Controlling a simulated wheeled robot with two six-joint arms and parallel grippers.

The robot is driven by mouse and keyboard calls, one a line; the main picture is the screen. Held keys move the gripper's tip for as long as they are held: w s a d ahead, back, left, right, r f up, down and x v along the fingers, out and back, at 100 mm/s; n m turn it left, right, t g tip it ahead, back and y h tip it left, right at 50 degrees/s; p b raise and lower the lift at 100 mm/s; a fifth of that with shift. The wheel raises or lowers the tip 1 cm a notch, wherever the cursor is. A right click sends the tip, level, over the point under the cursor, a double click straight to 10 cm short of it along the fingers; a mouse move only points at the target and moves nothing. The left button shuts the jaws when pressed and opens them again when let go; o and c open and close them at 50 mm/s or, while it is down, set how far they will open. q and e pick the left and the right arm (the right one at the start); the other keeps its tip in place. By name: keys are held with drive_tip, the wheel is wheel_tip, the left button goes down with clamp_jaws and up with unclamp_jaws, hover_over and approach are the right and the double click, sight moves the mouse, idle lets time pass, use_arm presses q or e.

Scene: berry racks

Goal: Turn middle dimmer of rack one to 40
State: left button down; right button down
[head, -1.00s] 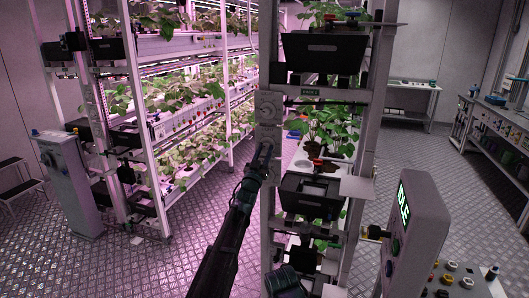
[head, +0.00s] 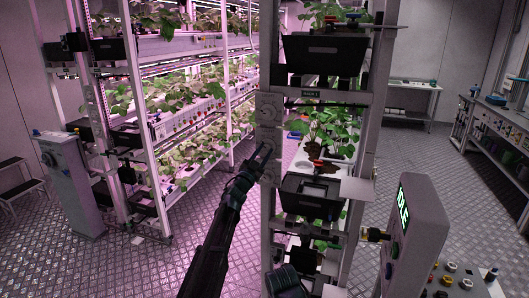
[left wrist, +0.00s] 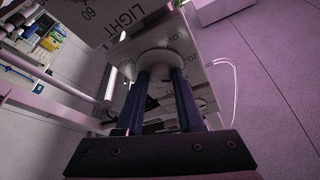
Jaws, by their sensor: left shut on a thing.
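Rack one (head: 354,215) stands right of centre in the head view, with a "RACK 1" label. A pale plate with round dimmer knobs is on its left upright (head: 268,108). My left gripper (head: 264,151) reaches that upright at the height of a lower knob, which its tips partly hide. In the left wrist view the two dark fingers (left wrist: 170,85) are closed on a round white dimmer knob (left wrist: 160,60). The panel (left wrist: 110,18) above it shows "LIGHT" and "60" upside down or tilted. The knob's pointer and setting cannot be read.
Black bins (head: 322,54) and plants (head: 330,130) fill the rack. Another planted rack (head: 150,150) is on the left. The metal floor between them is clear.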

use_arm(q)
drive_tip(key=m, duration=0.1)
drive_tip(key=m+g+h+p, duration=0.1)
drive_tip(key=m, duration=0.3)
drive_tip(key=shift+w+a+r+g+p, duration=0.15)
drive_tip(key=shift+r+g+p, duration=0.1)
drive_tip(key=shift+g+p, duration=0.15)
drive_tip(key=shift+m+g+h+p, duration=0.4)
drive_tip(key=shift+m, duration=0.7)
drive_tip(key=c, duration=0.5)
unclamp_jaws()
drive_tip(key=shift+f, duration=0.1)
drive_tip(key=b+v, duration=0.3)
drive_tip(key=v, duration=1.1)
